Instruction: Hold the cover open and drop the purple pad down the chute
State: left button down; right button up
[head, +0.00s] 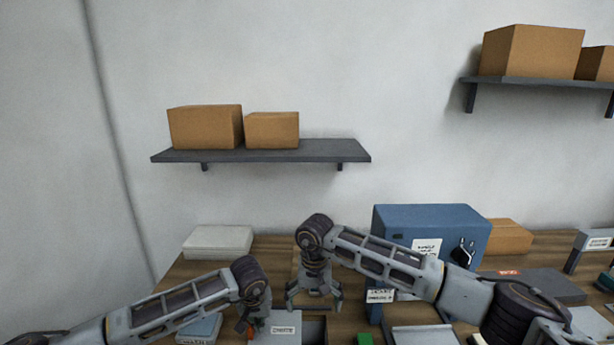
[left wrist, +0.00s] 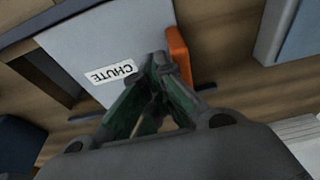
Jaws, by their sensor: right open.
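The grey cover marked CHUTE (head: 277,331) is at the bottom of the head view, with a dark opening (head: 314,331) to its right. The cover (left wrist: 95,40) also fills the upper left wrist view, with an orange handle (left wrist: 179,55) on its edge. My left gripper (left wrist: 160,62) looks shut, its fingertips right beside the handle; I see nothing clearly between them. It also shows over the cover in the head view (head: 250,325). My right gripper (head: 314,302) is open and empty above the opening. I cannot make out the purple pad in either view.
A blue box (head: 410,228) with a labelled front stands right of my right gripper. A white box (head: 218,241) lies at the table's back left, and a light blue box (head: 200,327) is near my left gripper. A green block (head: 365,339) is at the front.

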pick_arm(q)
jog(key=w+v, duration=0.2)
jog(key=v, duration=0.6)
jog(key=shift+r, duration=0.15)
dwell(0.8)
jog(key=shift+s, duration=0.2)
dwell(0.3)
